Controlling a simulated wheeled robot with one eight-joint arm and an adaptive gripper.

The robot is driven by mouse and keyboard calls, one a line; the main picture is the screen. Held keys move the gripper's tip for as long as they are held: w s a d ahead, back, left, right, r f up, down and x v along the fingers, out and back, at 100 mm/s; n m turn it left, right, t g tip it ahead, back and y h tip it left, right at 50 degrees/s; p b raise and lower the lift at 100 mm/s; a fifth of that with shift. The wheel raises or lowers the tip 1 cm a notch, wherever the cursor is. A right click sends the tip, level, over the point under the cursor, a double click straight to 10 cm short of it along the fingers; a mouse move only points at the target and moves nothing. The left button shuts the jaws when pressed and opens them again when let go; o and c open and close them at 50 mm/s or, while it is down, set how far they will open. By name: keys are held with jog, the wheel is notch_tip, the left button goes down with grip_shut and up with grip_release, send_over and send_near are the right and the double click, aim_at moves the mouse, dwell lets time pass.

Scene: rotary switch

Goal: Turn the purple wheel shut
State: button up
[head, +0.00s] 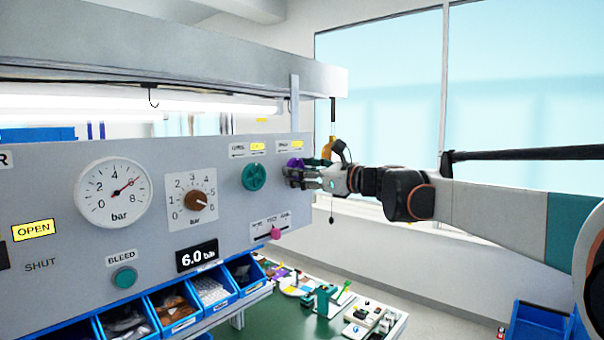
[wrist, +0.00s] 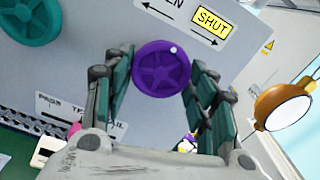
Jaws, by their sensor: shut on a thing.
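The purple wheel (wrist: 162,68) is a round spoked wheel on the grey panel, with a small white dot near its upper right rim. In the head view the purple wheel (head: 295,164) is at the panel's right end, partly hidden by my gripper. My gripper (head: 308,176) reaches it from the right. In the wrist view the fingers of my gripper (wrist: 160,82) stand either side of the wheel, closed on its rim. A label above the wheel has arrows and a yellow SHUT plate (wrist: 211,22).
A teal wheel (head: 254,177) is left of the purple one. A slider with a pink knob (head: 276,233) is below. Gauges, a brown knob (head: 197,200) and a BLEED button (head: 124,277) are further left. An orange lamp-like thing (wrist: 284,107) is right of my gripper.

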jog(key=shift+f+m, duration=0.15)
jog(key=shift+m, duration=0.15)
jog(key=o, duration=1)
jog(key=shift+o, duration=0.2)
jog(key=shift+s+d, duration=0.1)
jog(key=shift+d, duration=0.05)
jog(key=v, duration=1.1)
jog(key=shift+s+d, duration=0.25)
